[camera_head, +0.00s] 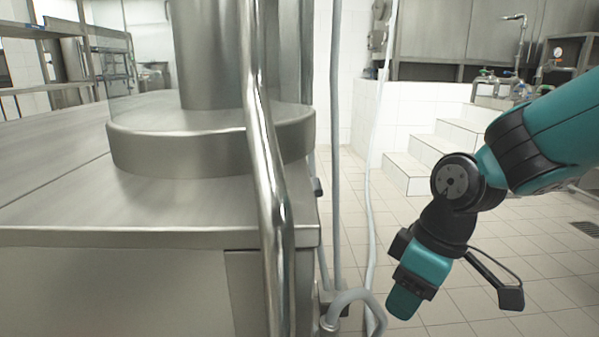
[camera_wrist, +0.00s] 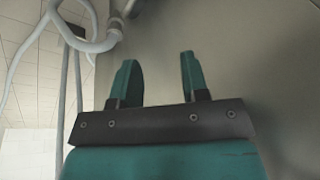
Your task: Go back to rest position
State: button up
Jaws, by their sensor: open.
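My gripper (camera_wrist: 158,78) shows in the wrist view with its two teal fingers apart and nothing between them. A plain grey metal surface lies behind the fingers. In the head view my teal and black arm comes in from the right, and its end hangs low at the lower right, beside the steel machine (camera_head: 120,215). The fingers are hard to make out in that view. No cup shows in either view.
The steel machine fills the left, with a vertical metal pipe (camera_head: 262,150) at its front. A grey hose (camera_head: 350,300) bends near its base, also seen in the wrist view (camera_wrist: 85,44). White tiled steps (camera_head: 440,150) stand behind my arm. Tiled floor (camera_head: 540,260) is open at the right.

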jog(key=s+r+m+y, duration=0.1)
jog(key=s+r+m, duration=0.35)
jog(key=s, duration=0.95)
notch_tip(320, 180, up, 33)
jog(key=p, duration=3.2)
jog(key=shift+w+n+p, duration=0.35)
jog(key=shift+n+p, duration=0.05)
jog(key=shift+n, duration=0.05)
jog(key=shift+a+r, duration=0.1)
